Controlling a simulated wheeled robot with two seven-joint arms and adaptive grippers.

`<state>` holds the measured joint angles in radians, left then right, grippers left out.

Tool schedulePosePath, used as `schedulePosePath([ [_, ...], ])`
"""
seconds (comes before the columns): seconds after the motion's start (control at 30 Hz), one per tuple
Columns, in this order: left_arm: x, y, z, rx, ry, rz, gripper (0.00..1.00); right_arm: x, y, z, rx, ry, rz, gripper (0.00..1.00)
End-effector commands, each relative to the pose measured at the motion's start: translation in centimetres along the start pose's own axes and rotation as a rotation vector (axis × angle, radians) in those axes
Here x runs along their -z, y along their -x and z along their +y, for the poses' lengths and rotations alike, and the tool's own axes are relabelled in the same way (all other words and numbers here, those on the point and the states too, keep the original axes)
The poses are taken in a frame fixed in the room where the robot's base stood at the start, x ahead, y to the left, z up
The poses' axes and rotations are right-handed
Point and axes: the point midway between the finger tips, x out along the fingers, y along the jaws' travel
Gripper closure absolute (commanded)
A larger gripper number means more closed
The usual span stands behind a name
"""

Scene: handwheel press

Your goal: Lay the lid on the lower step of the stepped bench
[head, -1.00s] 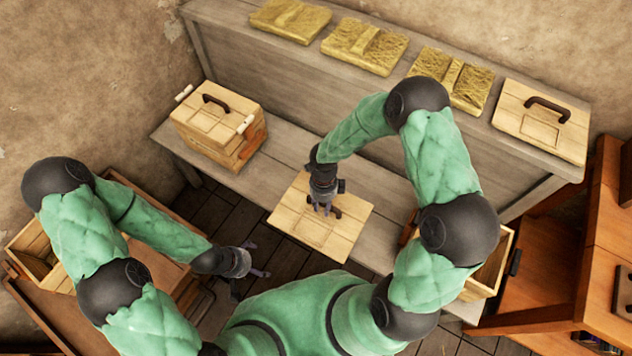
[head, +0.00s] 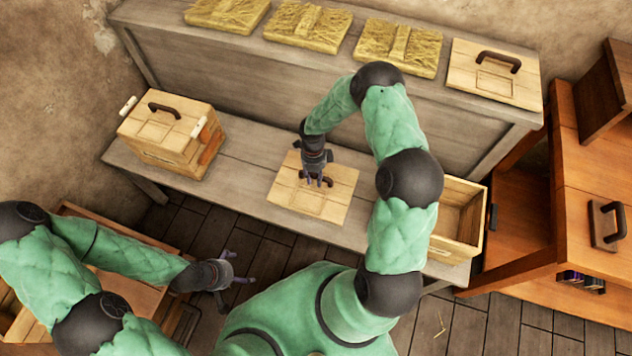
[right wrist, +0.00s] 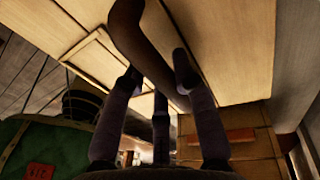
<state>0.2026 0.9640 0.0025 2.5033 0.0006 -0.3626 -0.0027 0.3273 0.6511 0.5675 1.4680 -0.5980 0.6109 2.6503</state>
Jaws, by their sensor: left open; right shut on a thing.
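The lid (head: 298,205) is a pale square wooden board with a dark handle. My right gripper (head: 318,183) is shut on that handle from above. In the right wrist view the fingers close around the dark handle (right wrist: 135,35) against the pale board. The lid looks roughly level over the lower step (head: 245,160) of the grey stepped bench, close to its front edge. I cannot tell whether it touches the step. My left gripper (head: 238,279) is open and empty, low at the left over the dark floor.
A closed lidded box (head: 172,140) stands on the lower step at the left. An open wooden box (head: 460,220) is at its right, behind my right arm. The upper step holds several straw-coloured slabs (head: 307,27) and another handled lid (head: 496,72). An orange cabinet (head: 585,190) stands right.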

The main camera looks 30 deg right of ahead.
Motion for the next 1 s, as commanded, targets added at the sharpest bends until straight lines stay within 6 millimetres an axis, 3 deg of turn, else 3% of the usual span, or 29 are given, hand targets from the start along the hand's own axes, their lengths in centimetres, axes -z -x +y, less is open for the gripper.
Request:
schedulePosePath([
  [0.17,0.0,-0.4,-0.2,0.000,0.000,0.000,0.00,0.0,-0.8,-1.0,0.001,-0.002,-0.001,1.00],
  [0.4,0.1,-2.0,-0.7,0.000,0.000,0.000,0.00,-0.2,-3.9,-1.5,0.000,-0.001,-0.001,1.00],
  [0.77,0.1,-2.1,-0.7,0.000,0.000,0.000,0.00,-0.3,-4.0,-1.5,0.002,-0.001,-0.001,1.00],
  [0.8,0.1,-2.1,-0.8,0.000,0.000,0.000,0.00,-0.2,-4.1,-1.5,0.000,0.000,0.000,0.69],
  [0.87,0.1,-2.0,-0.7,0.000,0.000,0.000,0.00,-0.2,-4.0,-1.4,0.000,0.000,0.000,0.52],
  [1.0,0.1,-2.0,-0.7,0.000,0.000,0.000,0.00,-0.2,-4.0,-1.4,0.000,0.000,0.000,0.48],
])
